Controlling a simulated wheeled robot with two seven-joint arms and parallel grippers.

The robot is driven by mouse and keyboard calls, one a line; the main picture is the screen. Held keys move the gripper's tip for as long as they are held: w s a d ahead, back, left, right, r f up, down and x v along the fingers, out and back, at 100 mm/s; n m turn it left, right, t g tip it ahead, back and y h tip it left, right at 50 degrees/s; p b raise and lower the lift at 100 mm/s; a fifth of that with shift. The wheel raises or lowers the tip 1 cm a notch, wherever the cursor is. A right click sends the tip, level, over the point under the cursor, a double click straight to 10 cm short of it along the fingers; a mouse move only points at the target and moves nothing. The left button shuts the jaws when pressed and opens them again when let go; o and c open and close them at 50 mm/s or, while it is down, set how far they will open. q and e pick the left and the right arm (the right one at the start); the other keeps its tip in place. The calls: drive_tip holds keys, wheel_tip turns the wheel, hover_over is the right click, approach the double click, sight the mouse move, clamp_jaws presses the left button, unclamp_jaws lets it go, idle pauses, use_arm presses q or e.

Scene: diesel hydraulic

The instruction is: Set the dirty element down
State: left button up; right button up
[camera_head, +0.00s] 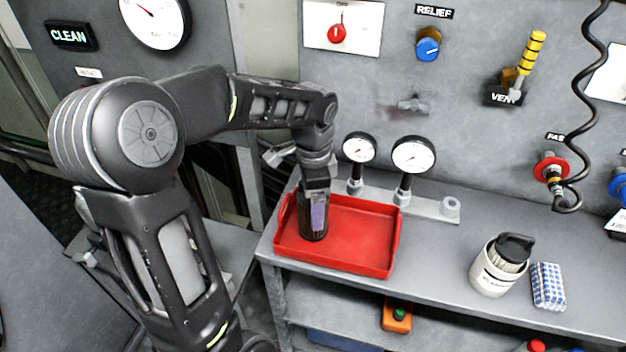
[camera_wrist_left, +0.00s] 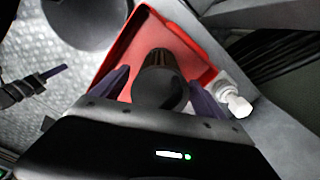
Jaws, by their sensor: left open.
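The dirty element (camera_head: 313,229), a dark cylinder, stands upright in the left part of the red tray (camera_head: 365,265). My left gripper (camera_head: 316,215) reaches down over it from above. In the left wrist view the dark element (camera_wrist_left: 160,78) lies between the two purple fingers of the left gripper (camera_wrist_left: 160,92). The fingers are open, one on each side of it. What looks like my right gripper (camera_wrist_left: 45,80) shows at the left edge of the left wrist view, away from the tray; its opening is unclear.
Two gauges (camera_head: 414,155) on a pipe rail stand behind the tray. A white container (camera_head: 495,270) with a black-topped item and a blue checked cloth (camera_head: 548,286) are on the bench at right. The bench between tray and container is clear. A lower shelf holds an orange box (camera_head: 396,316).

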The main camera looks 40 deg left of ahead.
use_arm(q)
wheel_tip(320, 180, up, 12)
drive_tip(key=shift+f+b, duration=0.2)
drive_tip(key=shift+b, duration=0.2)
